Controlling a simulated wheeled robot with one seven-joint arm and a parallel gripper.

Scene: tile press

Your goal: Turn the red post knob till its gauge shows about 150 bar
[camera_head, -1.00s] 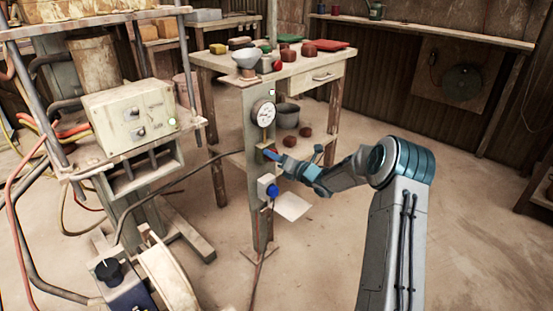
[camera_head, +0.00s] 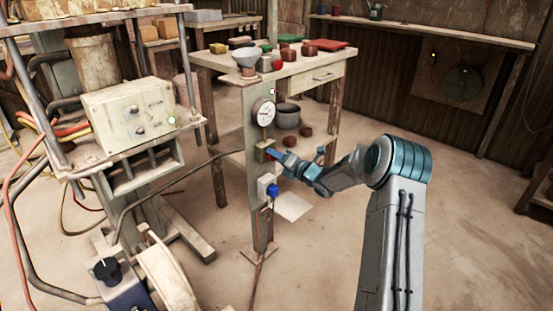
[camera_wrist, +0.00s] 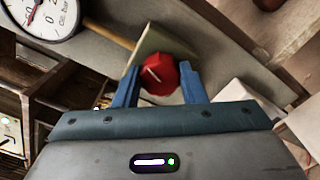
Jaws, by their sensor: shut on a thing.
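The red post knob (camera_wrist: 161,76) shows in the wrist view with a white pointer line on its face. My gripper (camera_wrist: 158,84) is shut on it, one blue finger on each side. In the head view my gripper (camera_head: 274,155) reaches the post (camera_head: 256,215) from the right, and the fingers mostly hide the knob. The round white gauge (camera_head: 264,112) sits on the post above the knob. It also shows cut off in the wrist view (camera_wrist: 42,16). I cannot read its value surely.
A blue knob (camera_head: 272,190) on a white box sits lower on the post, with a pale plate (camera_head: 292,207) beside it. A workbench (camera_head: 300,67) with bowls and blocks stands behind. The press control box (camera_head: 132,115) is at the left. Floor to the right is clear.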

